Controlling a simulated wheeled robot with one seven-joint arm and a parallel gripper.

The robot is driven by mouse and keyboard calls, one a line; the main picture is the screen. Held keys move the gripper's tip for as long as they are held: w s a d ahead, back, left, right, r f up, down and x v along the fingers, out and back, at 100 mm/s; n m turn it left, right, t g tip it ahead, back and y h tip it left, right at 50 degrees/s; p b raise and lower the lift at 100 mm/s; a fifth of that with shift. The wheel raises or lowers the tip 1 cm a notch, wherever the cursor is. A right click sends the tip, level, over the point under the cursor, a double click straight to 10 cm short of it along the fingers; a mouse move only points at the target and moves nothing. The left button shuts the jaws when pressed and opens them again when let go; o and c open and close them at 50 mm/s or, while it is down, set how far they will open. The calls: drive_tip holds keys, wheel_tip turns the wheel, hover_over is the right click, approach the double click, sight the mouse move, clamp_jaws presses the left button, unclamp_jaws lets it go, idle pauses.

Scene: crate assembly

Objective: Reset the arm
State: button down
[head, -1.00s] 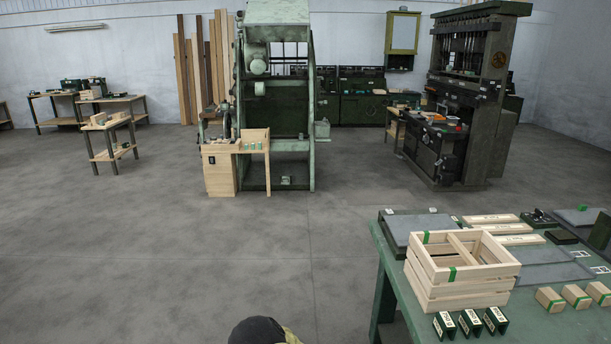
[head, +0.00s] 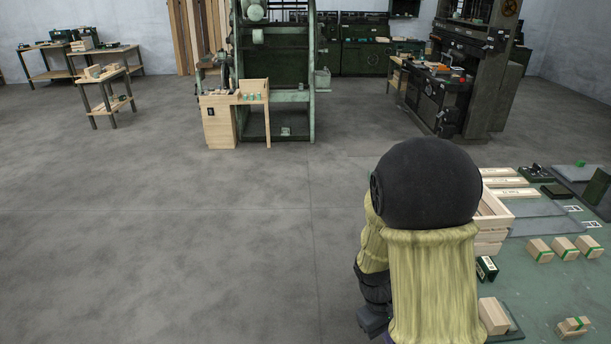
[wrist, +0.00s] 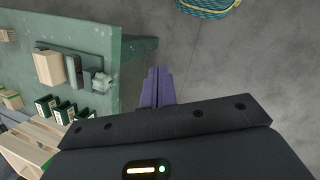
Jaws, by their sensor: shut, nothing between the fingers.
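My gripper (wrist: 157,87) shows in the wrist view as two purple fingers side by side. It is shut with nothing between the fingers, and bare grey floor lies beyond it, beside the green table (wrist: 128,52). In the head view my arm stands in front of the table's left part, and I cannot make out the fingers there. The arm hides much of the slatted wooden crate (head: 491,241).
Small wooden blocks (head: 565,247) and dark green boxes (head: 487,268) stand on the table by the crate. A coiled teal rope (wrist: 207,6) lies on the floor. A machine (head: 275,75) stands further back. The floor left of my arm is clear.

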drive_tip(key=s+a+r+m+t+y, duration=0.2)
drive_tip(key=a+r+m+t+y, duration=0.1)
drive_tip(key=r, duration=0.6)
drive_tip(key=shift+s+r+m+t+p, duration=0.25)
drive_tip(key=shift+s+m+t+p, duration=0.1)
drive_tip(key=shift+m+t, duration=0.55)
drive_tip(key=shift+a, duration=0.15)
